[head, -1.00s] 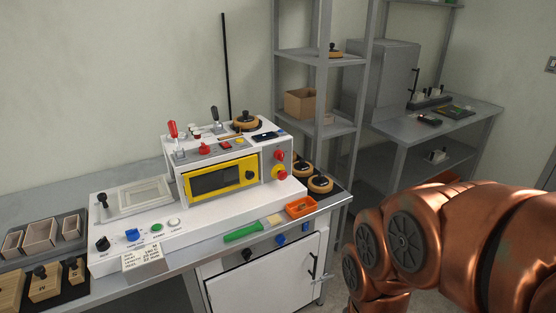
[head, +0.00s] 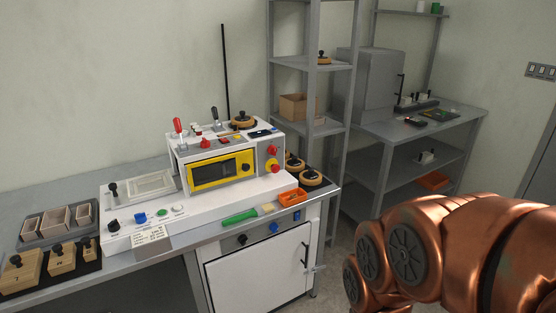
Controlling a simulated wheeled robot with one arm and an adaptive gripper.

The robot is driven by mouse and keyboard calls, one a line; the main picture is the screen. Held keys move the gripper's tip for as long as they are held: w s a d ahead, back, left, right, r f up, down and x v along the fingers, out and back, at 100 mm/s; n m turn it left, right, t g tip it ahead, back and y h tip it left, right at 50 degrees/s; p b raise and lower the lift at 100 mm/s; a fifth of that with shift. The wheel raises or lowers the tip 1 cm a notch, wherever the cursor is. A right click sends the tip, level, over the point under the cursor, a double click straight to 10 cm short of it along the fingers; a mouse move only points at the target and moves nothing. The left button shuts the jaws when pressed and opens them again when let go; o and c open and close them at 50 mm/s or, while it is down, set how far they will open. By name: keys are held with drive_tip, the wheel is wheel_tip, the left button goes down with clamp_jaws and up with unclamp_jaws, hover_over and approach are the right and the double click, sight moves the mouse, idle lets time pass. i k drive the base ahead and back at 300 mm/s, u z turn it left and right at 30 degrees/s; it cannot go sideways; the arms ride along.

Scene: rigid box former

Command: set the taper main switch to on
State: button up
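A white machine with a yellow-framed dark window (head: 212,173) stands on the bench left of centre. A black knob (head: 246,168) sits at the right of the yellow frame. On the machine's right end are a red knob (head: 273,153) and a second red control (head: 272,166) on a yellow backing. A red-handled lever (head: 178,126) and a black-handled lever (head: 214,114) stand on top. No label readable here tells which control is the taper main switch, nor its setting. My copper arm fills the lower right; my gripper is not in view.
The low white base carries a black knob (head: 113,226), a blue button (head: 140,218) and a green button (head: 162,212). A green-handled tool (head: 240,216) and an orange tray (head: 292,196) lie at the bench's front edge. A grey shelf rack (head: 309,62) stands behind right.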

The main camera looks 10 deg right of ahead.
sight(272, 149)
drive_tip(key=z, duration=0.4)
drive_tip(key=i, duration=0.55)
drive_tip(key=u, duration=1.7)
